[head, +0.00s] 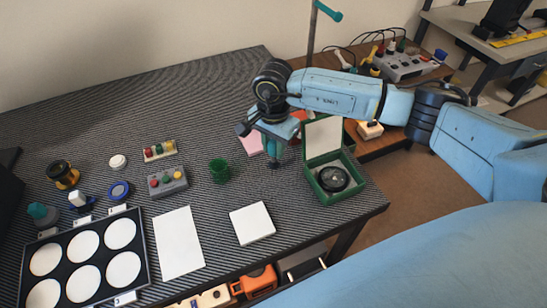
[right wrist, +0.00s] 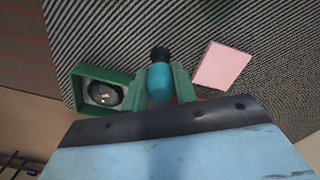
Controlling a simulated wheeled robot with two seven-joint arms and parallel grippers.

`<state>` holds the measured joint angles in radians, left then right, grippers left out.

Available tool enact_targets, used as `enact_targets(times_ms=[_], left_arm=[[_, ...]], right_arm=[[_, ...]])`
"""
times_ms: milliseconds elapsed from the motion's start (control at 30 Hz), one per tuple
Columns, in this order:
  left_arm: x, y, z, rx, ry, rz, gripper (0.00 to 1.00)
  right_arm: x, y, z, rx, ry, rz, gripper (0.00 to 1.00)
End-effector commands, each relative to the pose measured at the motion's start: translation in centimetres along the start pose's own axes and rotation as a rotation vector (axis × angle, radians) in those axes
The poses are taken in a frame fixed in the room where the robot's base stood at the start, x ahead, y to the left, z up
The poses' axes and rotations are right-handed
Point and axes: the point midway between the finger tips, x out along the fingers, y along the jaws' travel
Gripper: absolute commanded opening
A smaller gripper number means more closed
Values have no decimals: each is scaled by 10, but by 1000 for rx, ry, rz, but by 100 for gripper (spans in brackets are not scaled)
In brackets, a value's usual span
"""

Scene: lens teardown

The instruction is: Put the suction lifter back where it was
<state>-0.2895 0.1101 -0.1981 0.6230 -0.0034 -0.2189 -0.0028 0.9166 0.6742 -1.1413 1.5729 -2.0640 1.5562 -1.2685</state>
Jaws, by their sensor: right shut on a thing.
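The suction lifter, a teal body with a black tip, is in my right gripper (head: 274,143). It shows in the right wrist view (right wrist: 160,82) between the two green fingers, which are shut on it. In the head view the lifter (head: 274,158) hangs roughly upright below the gripper, tip down, over the dark striped table, left of the open green box (head: 312,186). I cannot tell whether its tip touches the table. My left gripper is not in view.
The green box holds a dark round lens (head: 333,179). A pink block (right wrist: 222,65) lies close to the lifter. A green cup (head: 219,171), a white square pad (head: 251,223), a white sheet (head: 179,243) and a tray with white circles (head: 72,232) stand further left.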

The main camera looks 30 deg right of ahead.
Motion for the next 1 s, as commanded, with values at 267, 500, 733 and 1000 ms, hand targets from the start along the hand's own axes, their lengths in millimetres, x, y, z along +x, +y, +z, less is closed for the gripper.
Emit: enact_targets(times_ms=[267, 500, 733, 1000], left_arm=[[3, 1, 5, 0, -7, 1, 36], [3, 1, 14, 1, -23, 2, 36], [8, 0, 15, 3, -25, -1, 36], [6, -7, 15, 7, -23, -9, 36]], right_arm=[[32, 1, 0, -1, -1, 2, 8], [39, 0, 0, -2, 1, -1, 8], [43, 0, 0, -2, 1, 0, 8], [42, 0, 0, -2, 1, 0, 50]])
